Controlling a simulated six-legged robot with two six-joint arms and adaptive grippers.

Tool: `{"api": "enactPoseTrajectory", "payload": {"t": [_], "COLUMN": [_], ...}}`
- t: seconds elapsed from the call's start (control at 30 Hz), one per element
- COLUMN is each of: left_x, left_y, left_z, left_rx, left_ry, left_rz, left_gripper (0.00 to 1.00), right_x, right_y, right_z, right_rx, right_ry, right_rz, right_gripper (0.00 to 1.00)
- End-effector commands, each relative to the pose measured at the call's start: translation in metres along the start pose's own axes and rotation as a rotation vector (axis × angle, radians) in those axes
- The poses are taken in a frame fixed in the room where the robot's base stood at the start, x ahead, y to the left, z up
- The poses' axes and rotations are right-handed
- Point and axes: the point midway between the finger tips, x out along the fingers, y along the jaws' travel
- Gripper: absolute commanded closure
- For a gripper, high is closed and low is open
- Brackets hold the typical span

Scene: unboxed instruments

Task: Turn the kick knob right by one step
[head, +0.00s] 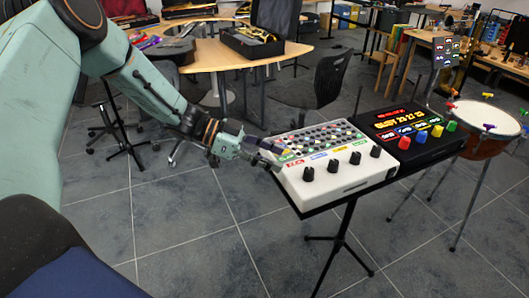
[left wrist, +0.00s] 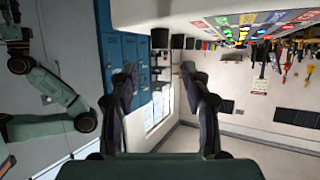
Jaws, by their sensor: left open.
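A white drum machine (head: 340,187) stands on a dark stand. Its front row has several black knobs, with small coloured labels behind them. The labels are too small to read, so I cannot tell for sure which is the kick knob; the leftmost knob (head: 308,174) sits by a red label (head: 295,163). My left gripper (head: 277,159) is at the box's left end, left of that knob and apart from it. In the left wrist view its two fingers (left wrist: 165,90) are spread with nothing between them; the knobs (left wrist: 178,42) show beyond, upside down.
A black box (head: 420,135) with a lit display and coloured knobs adjoins on the right. A drum (head: 487,125) stands further right. A black chair (head: 330,80) and a wooden table (head: 215,55) are behind. The floor in front is clear.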

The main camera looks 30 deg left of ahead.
Motion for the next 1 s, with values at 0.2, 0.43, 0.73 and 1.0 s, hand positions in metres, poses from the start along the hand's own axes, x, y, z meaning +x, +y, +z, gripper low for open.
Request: {"api": "enactPoseTrajectory", "payload": {"t": [0.2, 0.43, 0.73, 1.0], "left_x": [-0.017, -0.019, -0.019, -0.021], "left_y": [-0.001, 0.0, 0.0, 0.0], "left_z": [0.0, 0.0, 0.0, 0.001], "left_rx": [0.0, -0.001, -0.001, -0.001], "left_ry": [0.001, -0.001, -0.001, 0.0], "left_rz": [-0.002, 0.0, 0.0, 0.0], "left_gripper": [0.52, 0.52, 0.52, 0.52], "right_x": [0.0, 0.0, 0.0, 0.0], "right_y": [0.0, 0.0, 0.0, 0.0], "right_z": [0.0, 0.0, 0.0, 0.0], "right_rx": [0.0, 0.0, 0.0, 0.0], "right_ry": [0.0, 0.0, 0.0, 0.0], "right_rz": [0.0, 0.0, 0.0, 0.0], "right_gripper": [0.57, 0.57, 0.57, 0.57]}}
